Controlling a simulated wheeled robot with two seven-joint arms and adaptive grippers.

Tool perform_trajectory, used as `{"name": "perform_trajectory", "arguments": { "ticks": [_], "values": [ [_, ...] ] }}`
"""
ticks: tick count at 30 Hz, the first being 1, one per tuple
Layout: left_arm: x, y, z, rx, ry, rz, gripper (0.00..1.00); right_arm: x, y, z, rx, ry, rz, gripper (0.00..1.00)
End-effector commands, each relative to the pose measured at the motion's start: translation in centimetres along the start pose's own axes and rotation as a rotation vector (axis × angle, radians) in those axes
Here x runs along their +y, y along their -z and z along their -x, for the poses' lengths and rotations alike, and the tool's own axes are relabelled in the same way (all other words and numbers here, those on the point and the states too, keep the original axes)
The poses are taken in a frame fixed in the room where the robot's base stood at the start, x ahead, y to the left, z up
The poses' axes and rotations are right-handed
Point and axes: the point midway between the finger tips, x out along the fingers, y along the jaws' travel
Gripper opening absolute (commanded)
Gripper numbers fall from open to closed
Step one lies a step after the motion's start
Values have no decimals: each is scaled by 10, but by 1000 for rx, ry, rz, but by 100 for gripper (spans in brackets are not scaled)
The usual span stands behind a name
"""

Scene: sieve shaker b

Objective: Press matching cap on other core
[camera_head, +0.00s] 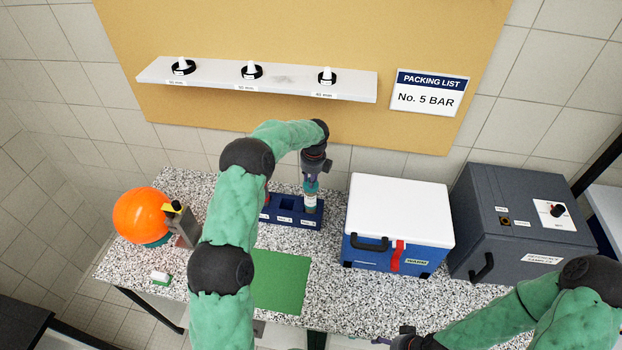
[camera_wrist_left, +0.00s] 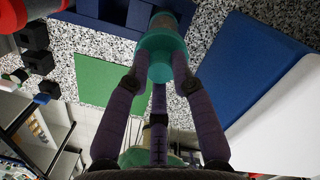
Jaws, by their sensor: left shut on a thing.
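In the head view my left gripper (camera_head: 312,184) points down over the right end of a dark blue rack (camera_head: 282,220) with labelled slots. In the left wrist view its fingers (camera_wrist_left: 158,72) are shut around a teal cap-like piece (camera_wrist_left: 157,55). A pale cylinder, seemingly a core (camera_wrist_left: 165,20), shows just beyond the teal piece; in the head view it stands upright at the rack's right slot (camera_head: 310,201). Whether the teal piece is seated on it I cannot tell. My right gripper (camera_head: 402,340) is low at the bottom edge, its fingers unclear.
A green mat (camera_head: 280,282) lies in front of the rack. A blue cooler with white lid (camera_head: 400,204) stands right, then a grey cabinet (camera_head: 515,225). An orange ball-shaped thing (camera_head: 141,215) is left. A wall shelf (camera_head: 290,81) bears three black-and-white pieces.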

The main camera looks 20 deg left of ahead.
Motion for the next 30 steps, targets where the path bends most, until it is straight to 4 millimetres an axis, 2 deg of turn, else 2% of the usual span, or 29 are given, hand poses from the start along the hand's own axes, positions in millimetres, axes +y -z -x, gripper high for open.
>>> {"name": "perform_trajectory", "arguments": {
  "ticks": [12, 30],
  "values": [
    [0, 0, -1, 4, 1, 0, 7, 0, 0, -1, 0, 0, 0, 75],
    [0, 2, -13, 4, 1, 0, 7, 3, 0, -8, 0, 0, 0, 75]
  ]
}}
